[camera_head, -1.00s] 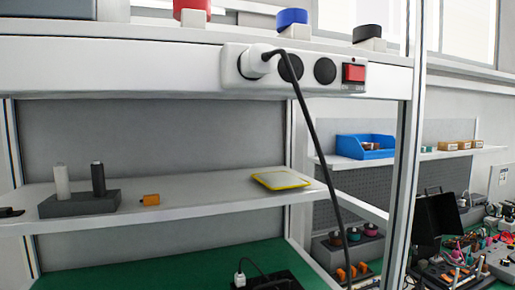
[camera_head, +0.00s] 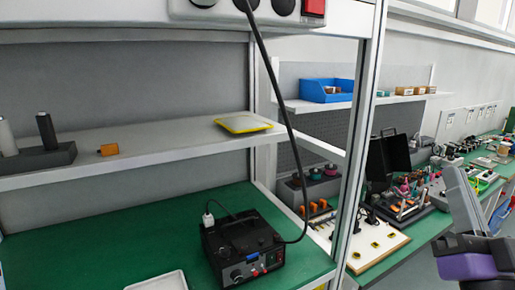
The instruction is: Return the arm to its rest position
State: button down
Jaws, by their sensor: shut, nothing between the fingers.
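Part of my arm (camera_head: 470,258), grey with dark and purple sections, shows at the lower right edge of the head view. It stands in front of the right-hand bench, with its grey part pointing up and slightly left. No gripper fingers can be made out, and the rest of the arm is outside the frame. I see nothing held.
A black power unit (camera_head: 240,250) with a plugged cable sits on the green bench top (camera_head: 130,235). A white shelf (camera_head: 170,141) above holds a yellow-edged tray (camera_head: 243,124). A metal post (camera_head: 362,130) rises left of my arm. The right-hand bench is crowded with tools.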

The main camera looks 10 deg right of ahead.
jog(key=s+a+f+n+g+y, duration=0.2)
jog(key=s+a+f, duration=0.3)
jog(key=s+f, duration=0.4)
jog(key=s+a+f+n+g+y, duration=0.2)
jog(key=s+a+f+g+y, duration=0.1)
jog(key=s+f, duration=0.6)
jog(key=s+a+f+n+g+y, duration=0.2)
jog(key=s+a+f, duration=0.5)
jog(key=f, duration=0.9)
jog(key=s+n+g, duration=0.1)
jog(key=s+g, duration=0.1)
jog(key=shift+s, duration=0.35)
